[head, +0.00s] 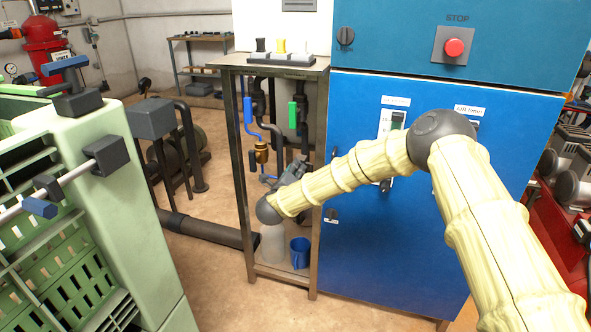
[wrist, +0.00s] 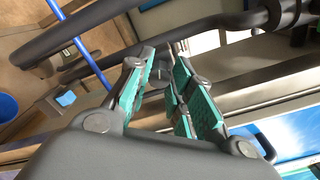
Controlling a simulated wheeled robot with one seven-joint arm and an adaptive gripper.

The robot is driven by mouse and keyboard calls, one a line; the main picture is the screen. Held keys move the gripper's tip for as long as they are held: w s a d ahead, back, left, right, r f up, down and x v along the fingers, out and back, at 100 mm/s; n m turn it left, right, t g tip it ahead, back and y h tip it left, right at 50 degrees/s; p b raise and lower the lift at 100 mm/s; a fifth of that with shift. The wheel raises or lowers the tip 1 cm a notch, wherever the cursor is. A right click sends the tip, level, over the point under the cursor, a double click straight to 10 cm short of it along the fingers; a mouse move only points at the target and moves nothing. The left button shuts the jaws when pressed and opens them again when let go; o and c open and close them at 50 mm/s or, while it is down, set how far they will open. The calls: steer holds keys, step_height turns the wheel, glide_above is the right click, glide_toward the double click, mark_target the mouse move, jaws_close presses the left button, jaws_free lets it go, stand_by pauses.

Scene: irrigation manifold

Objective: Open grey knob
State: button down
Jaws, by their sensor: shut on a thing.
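My gripper (head: 290,172) is at the pipework under the metal stand, in front of the right-hand pipes. In the wrist view its teal-padded fingers (wrist: 165,75) close around a small dark grey piece (wrist: 156,78) on the pipe, which looks like the grey knob. In the head view the gripper and my arm hide this knob. The turn position of the knob cannot be made out.
A blue handle (head: 248,110) and a green handle (head: 293,115) sit on pipes nearby, with a brass fitting (head: 262,152) between them. A blue mug (head: 300,253) stands on the lower shelf. A blue cabinet (head: 375,240) borders the right; a green crate (head: 140,190) stands left.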

steer(key=shift+f+n+p, duration=0.15)
steer(key=shift+n+p, duration=1.05)
steer(key=shift+n, duration=3.1)
steer(key=c, duration=1.3)
jaws_free()
steer(key=shift+o, duration=0.2)
steer(key=shift+s, duration=0.1)
steer(key=v, duration=1.2)
